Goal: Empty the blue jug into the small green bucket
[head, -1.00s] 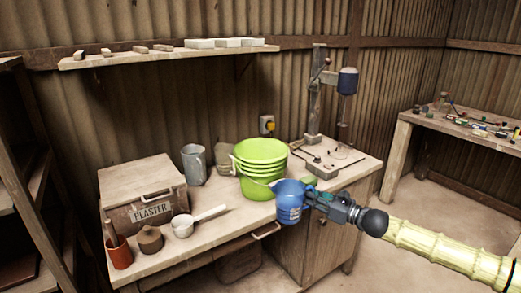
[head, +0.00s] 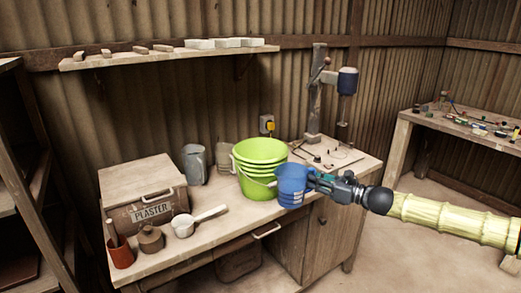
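The blue jug (head: 291,187) is in the head view, held up just right of the green buckets at the bench's front edge. It looks roughly upright, with pale markings low on its side; its contents are hidden. My gripper (head: 314,181) reaches in from the right and is shut on the jug at its handle side; the fingertips are partly hidden. Bright green buckets (head: 259,152) stand nested in a stack on the bench. The jug overlaps the stack's right edge in the picture; I cannot tell whether they touch. I cannot tell a separate small green bucket.
The wooden bench (head: 236,219) also holds a plaster box (head: 148,192), a grey jug (head: 194,164), a white scoop (head: 184,227), a brown pot (head: 150,239) and an orange cup (head: 121,256). A drill press (head: 314,95) stands behind, right. A shelf (head: 165,57) hangs above.

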